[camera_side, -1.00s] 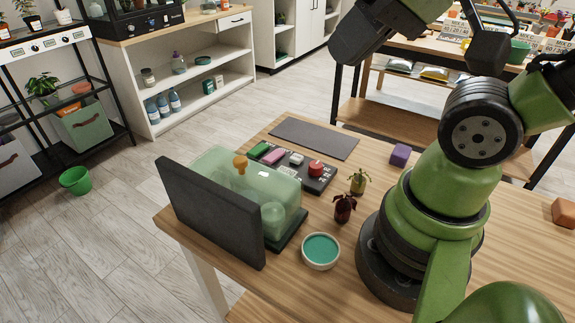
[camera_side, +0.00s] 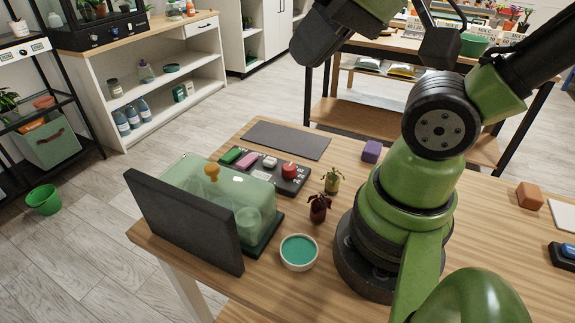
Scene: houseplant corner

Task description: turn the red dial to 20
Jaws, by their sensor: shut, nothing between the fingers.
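The red dial (camera_side: 289,171) is a round knob on the right part of a dark control panel (camera_side: 303,181) on the wooden table. Small pale marks lie near it, too small to read, so its setting cannot be told. A green piece (camera_side: 232,155), a pink piece (camera_side: 246,160) and a small white piece (camera_side: 269,162) sit on the same panel. My arm rises to the right of the panel and runs out past the top of the picture. I see no fingertips of my gripper, and nothing touches the dial.
A clear green cover (camera_side: 236,178) with an orange knob and a dark upright board (camera_side: 186,222) stand left of the panel. A grey mat (camera_side: 286,140) lies behind; a purple block (camera_side: 372,151) is right.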

